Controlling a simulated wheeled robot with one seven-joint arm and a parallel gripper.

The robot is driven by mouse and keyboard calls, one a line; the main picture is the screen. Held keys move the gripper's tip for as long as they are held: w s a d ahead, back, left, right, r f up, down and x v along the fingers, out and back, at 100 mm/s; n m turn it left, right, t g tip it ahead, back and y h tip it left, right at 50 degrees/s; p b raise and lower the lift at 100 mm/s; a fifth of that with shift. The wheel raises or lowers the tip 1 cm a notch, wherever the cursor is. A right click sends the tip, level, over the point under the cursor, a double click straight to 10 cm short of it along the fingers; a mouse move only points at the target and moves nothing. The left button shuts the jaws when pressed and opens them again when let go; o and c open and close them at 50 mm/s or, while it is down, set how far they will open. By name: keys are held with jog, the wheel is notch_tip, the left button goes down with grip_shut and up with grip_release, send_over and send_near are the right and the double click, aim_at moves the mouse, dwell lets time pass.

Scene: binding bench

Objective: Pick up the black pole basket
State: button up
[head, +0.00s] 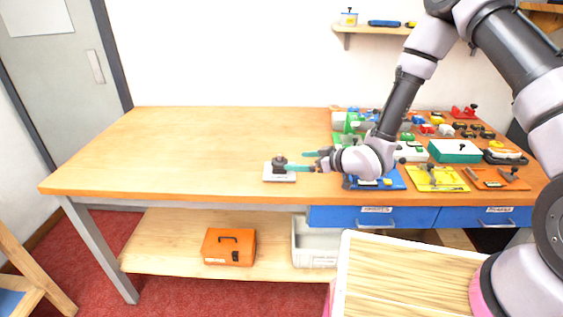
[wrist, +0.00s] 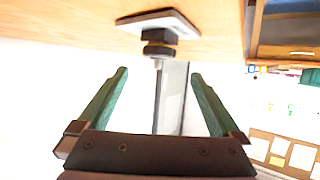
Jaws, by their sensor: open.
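A black pole basket (head: 279,161) stands on a small pale plate (head: 282,176) near the front edge of the wooden bench. In the wrist view, the black piece (wrist: 159,50) sits on the same plate (wrist: 184,25), which appears upside down there, ahead of the fingers. A thin light tip seems to stick out of it. My gripper (head: 299,161) reaches in level from the right with its teal fingers apart. In the wrist view, the gap between the fingers (wrist: 160,74) is empty and roughly lined up with the black piece. I cannot tell whether a finger touches it.
Coloured trays of parts, such as a yellow one (head: 436,179), crowd the bench's right side. The bench top (head: 190,150) is bare to the left. Below are blue drawers (head: 350,216), an orange case (head: 229,247) and a grey bin (head: 313,257). A wall shelf (head: 375,30) hangs above.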

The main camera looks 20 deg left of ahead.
aim_at(284, 161)
jog(key=x, duration=0.6)
jog(key=shift+w+a+f, duration=0.2)
jog(key=shift+f, duration=0.15)
jog(key=c, duration=1.3)
jog(key=shift+r, duration=0.1)
